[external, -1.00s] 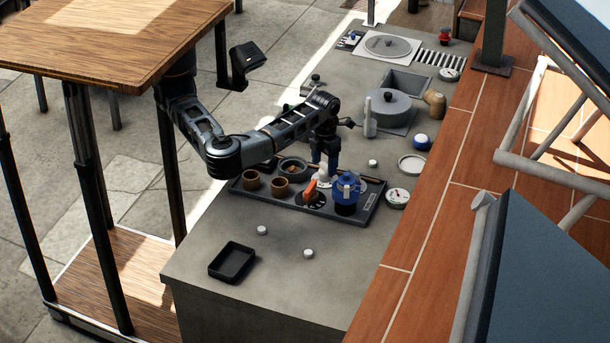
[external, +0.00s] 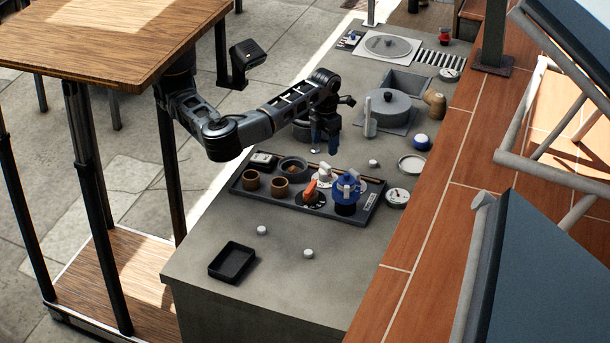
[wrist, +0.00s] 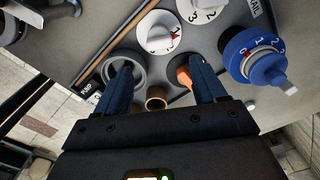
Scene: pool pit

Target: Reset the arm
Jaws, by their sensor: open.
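My gripper (external: 324,142) is open and empty, pointing down above the back edge of the dark tray (external: 369,212). In the wrist view its two blue fingers (wrist: 160,88) are spread apart with nothing held between them. Below it on the tray stand a white knob-like piece (external: 323,173), an orange-handled piece (external: 311,190) and a blue numbered piece (external: 346,187).
A small black tray (external: 232,262) and small white knobs (external: 308,253) lie on the front counter. The front counter is mostly clear.

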